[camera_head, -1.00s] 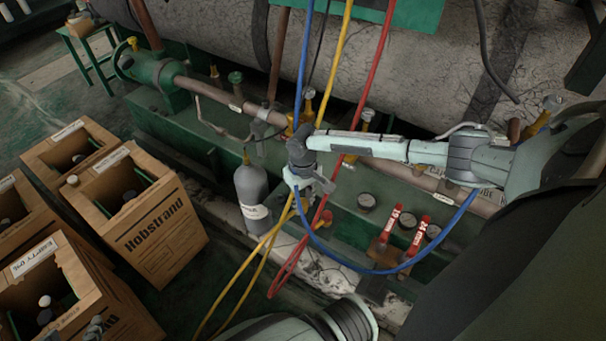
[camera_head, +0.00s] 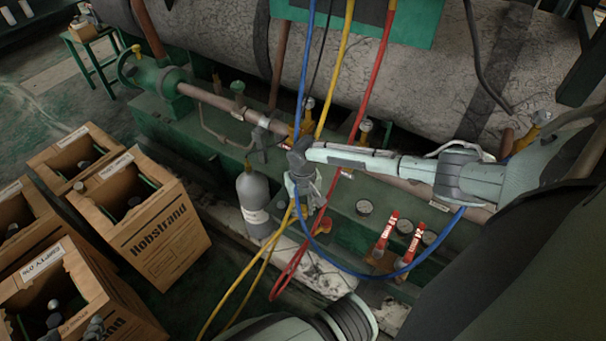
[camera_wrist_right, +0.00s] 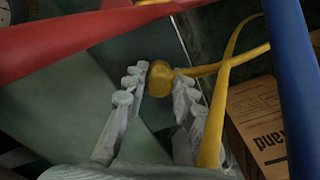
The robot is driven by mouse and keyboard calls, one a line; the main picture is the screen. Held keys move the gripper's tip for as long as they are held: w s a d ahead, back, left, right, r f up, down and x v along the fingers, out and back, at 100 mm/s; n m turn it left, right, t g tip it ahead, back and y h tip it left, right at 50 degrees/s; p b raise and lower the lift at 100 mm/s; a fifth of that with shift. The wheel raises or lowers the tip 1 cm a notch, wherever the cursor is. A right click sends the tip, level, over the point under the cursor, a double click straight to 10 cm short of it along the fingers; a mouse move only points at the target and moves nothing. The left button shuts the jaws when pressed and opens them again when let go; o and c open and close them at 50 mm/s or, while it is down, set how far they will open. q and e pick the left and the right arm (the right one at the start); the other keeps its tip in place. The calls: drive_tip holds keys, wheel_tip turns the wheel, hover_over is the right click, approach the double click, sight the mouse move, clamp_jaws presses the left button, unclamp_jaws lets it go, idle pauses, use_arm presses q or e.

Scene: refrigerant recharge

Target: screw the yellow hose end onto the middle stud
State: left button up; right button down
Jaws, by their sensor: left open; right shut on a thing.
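My right gripper (camera_head: 308,200) is in the middle of the head view, fingers pointing down in front of the green skid. In the right wrist view its fingers (camera_wrist_right: 158,98) are closed around the yellow hose end (camera_wrist_right: 160,77), whose yellow hose runs off to the right. The yellow hose (camera_head: 238,278) also shows in the head view, trailing down to the lower left. I cannot make out the middle stud; the right arm and hoses cover part of the fittings.
Blue (camera_head: 400,271) and red (camera_head: 374,75) hoses hang around the right arm. A grey cylinder (camera_head: 252,196) stands left of the right gripper. Several open cartons (camera_head: 160,246) fill the left. Two red-tagged valves (camera_head: 386,238) and gauges sit right of the gripper.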

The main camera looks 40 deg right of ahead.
drive_tip(key=shift+w, duration=0.1)
drive_tip(key=m, duration=0.3)
drive_tip(key=shift+m, duration=0.4)
drive_tip(key=m, duration=0.2)
drive_tip(key=shift+m, duration=0.4)
drive_tip(key=c, duration=1.2)
unclamp_jaws()
drive_tip(key=shift+f, duration=0.1)
drive_tip(key=shift+o, duration=0.2)
wheel_tip(320, 180, up, 12)
